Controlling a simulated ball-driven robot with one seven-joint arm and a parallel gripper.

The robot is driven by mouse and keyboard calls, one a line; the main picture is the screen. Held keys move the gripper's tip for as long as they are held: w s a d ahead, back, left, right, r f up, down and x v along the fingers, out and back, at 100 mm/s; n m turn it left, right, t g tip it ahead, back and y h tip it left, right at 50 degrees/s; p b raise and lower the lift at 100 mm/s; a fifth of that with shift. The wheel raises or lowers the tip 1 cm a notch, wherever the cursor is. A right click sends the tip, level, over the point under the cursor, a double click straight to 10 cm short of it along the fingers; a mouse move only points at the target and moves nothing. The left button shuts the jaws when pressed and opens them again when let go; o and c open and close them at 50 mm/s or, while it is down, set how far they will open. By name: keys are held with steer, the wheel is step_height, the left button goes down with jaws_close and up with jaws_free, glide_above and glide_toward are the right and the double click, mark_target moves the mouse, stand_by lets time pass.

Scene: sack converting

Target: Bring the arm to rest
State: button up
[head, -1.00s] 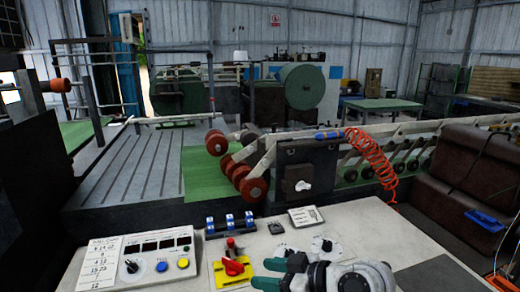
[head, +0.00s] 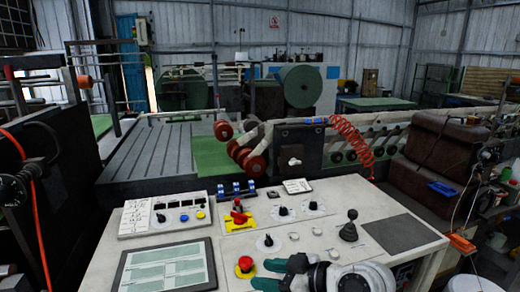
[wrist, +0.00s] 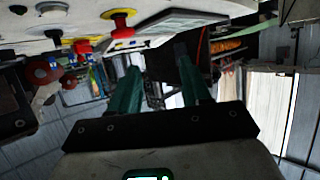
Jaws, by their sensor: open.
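My gripper (head: 268,275) is at the bottom middle of the head view, over the front part of the pale console (head: 330,205). Its green fingers point left, near the red emergency button (head: 245,264). In the wrist view my gripper (wrist: 158,66) shows two green fingers spread apart with nothing between them. The console appears upside down at the top of that view. The rest of my arm is mostly cut off at the bottom of the head view.
The console carries a red switch on a yellow plate (head: 239,219), a black joystick (head: 349,227), a button box (head: 165,213) and a screen (head: 167,268). A coiled orange hose (head: 352,143) hangs behind. A brown padded seat (head: 433,165) stands right.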

steer(key=s+d+f+m+g+h, duration=0.1)
steer(key=s+d+f+m+h, duration=0.5)
steer(key=s+d+f, duration=0.75)
steer(key=s+d+f+m+g+h, duration=0.1)
steer(key=s+d+f+m+h, duration=0.1)
steer(key=s+d, duration=0.2)
steer(key=s+d+f+m+g+h, duration=0.2)
steer(key=s+d+f, duration=0.1)
steer(key=s, duration=0.8)
steer(key=s+d+f+m+g+h, duration=0.1)
steer(key=s+d+f+m+h, duration=0.1)
steer(key=s, duration=0.6)
steer(key=d+f, duration=0.1)
steer(key=d, duration=0.1)
steer(key=shift+s+d+m, duration=0.2)
steer(key=shift+d+m, duration=0.2)
